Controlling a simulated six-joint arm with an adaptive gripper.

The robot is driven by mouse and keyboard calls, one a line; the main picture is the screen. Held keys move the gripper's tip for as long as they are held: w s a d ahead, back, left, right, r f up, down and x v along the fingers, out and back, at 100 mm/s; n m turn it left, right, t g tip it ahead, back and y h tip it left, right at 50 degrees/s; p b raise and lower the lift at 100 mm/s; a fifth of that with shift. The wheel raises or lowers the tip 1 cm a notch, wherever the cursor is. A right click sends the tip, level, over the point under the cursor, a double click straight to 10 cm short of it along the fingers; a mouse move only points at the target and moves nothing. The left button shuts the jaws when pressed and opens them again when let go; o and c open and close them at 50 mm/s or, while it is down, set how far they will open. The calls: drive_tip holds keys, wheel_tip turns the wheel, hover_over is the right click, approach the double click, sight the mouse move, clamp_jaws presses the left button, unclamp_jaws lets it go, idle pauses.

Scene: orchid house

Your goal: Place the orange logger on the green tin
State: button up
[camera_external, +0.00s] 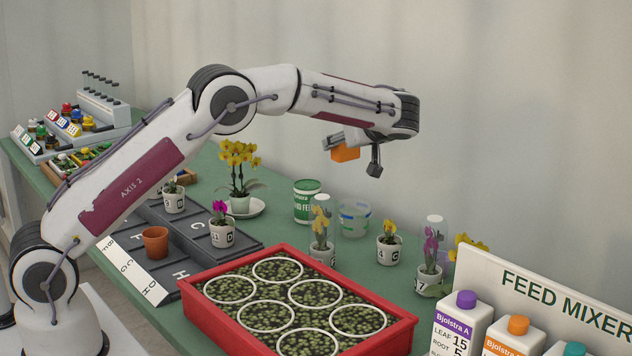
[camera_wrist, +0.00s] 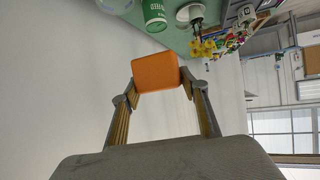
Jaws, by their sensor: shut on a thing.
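The orange logger (camera_external: 345,154) is a small orange block held in the air by my gripper (camera_external: 353,157). In the wrist view the logger (camera_wrist: 156,72) sits between the two fingertips of my gripper (camera_wrist: 160,88), which is shut on it. The green tin (camera_external: 307,201) stands upright on the green bench, below and to the left of the logger in the external view.
A clear tub (camera_external: 354,218) stands right of the tin. A yellow orchid (camera_external: 239,170) on a saucer stands to its left. Potted orchids, some under clear covers (camera_external: 322,228), stand in front. A red tray (camera_external: 400,338) of plants fills the near bench. The air around my gripper is clear.

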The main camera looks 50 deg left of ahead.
drive_tip(key=w+a+m+t, duration=0.2)
drive_tip(key=w+a, duration=0.3)
drive_tip(key=a, duration=0.8)
drive_tip(key=m+t+h, duration=0.1)
hover_over(307, 184)
wheel_tip(307, 184, down, 4)
drive_tip(key=shift+f, duration=0.15)
drive_tip(key=shift+f, duration=0.1)
drive_tip(key=shift+f, duration=3.05)
drive_tip(key=shift+f, duration=0.1)
drive_tip(key=shift+f, duration=1.75)
drive_tip(key=shift+f, duration=0.1)
